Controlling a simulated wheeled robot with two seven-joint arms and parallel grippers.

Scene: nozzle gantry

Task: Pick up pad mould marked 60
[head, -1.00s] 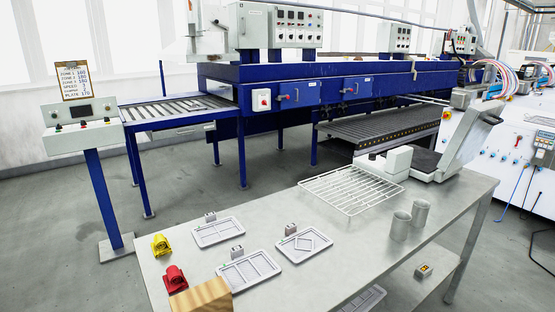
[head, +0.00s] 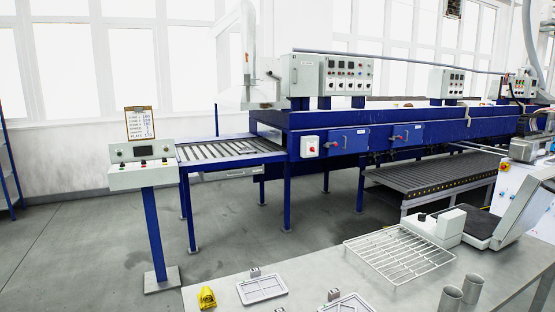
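Grey pad moulds lie on the metal table in the head view. One mould (head: 262,289) with rectangular cavities lies at the table's left part, with a small marker block (head: 255,271) at its far edge. A second mould (head: 347,304) is cut off by the bottom edge, with another small marker block (head: 334,294) behind it. The numbers on the markers are too small to read. Neither of my grippers is in view.
The metal table (head: 315,268) also holds a yellow object (head: 207,297), a wire rack (head: 398,254), two metal cups (head: 460,297) and a grey press-like device (head: 447,226). A control post (head: 155,230) and blue conveyor oven (head: 375,135) stand beyond. Open floor lies at left.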

